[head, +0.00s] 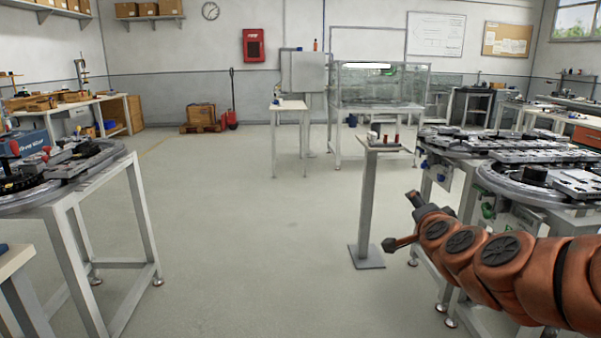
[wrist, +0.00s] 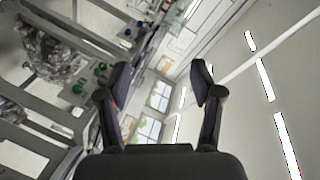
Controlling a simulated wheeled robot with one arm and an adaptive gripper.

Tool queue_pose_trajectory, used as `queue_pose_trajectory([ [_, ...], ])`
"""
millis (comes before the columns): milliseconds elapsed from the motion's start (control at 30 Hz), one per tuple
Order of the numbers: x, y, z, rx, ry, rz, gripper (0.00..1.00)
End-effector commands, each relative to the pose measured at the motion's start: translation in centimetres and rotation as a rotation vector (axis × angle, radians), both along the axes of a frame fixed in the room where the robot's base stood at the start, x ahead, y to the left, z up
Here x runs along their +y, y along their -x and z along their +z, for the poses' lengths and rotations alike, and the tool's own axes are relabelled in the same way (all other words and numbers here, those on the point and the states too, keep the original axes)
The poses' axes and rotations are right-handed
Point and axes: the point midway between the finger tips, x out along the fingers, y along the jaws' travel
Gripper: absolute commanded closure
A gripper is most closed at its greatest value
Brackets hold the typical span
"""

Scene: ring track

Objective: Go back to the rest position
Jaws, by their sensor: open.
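My gripper (wrist: 159,80) shows in the wrist view with its two dark fingers spread wide apart. It is open and nothing is between the fingers. In the head view my orange arm (head: 500,250) reaches in from the lower right, in front of the right-hand track table. Its far end lies right of the small pedestal stand's base. The wrist view is tilted and takes in windows, ceiling lights and metal frames beyond the fingers.
The ring track table (head: 540,180) stands close behind my arm at the right. A pedestal stand (head: 366,200) with small items is left of the arm. Another table (head: 75,200) with track parts stands at the left. The grey floor (head: 230,240) between them is clear.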

Motion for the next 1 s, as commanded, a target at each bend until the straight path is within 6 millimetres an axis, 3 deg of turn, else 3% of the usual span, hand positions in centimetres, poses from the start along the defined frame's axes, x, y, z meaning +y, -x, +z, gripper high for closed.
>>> queue_pose_trajectory([
  [33,2.3,0.6,1.5,0.039,0.027,0.073,0.34],
  [200,9.0,3.8,1.8,0.194,0.129,0.308,0.34],
  [367,13.5,8.3,1.2,0.362,0.23,0.502,0.34],
  [500,15.8,13.4,0.4,0.527,0.318,0.653,0.34],
  [733,16.4,23.2,-0.5,0.833,0.444,0.852,0.34],
  [1000,13.3,35.5,0.7,1.218,0.534,1.002,0.34],
])
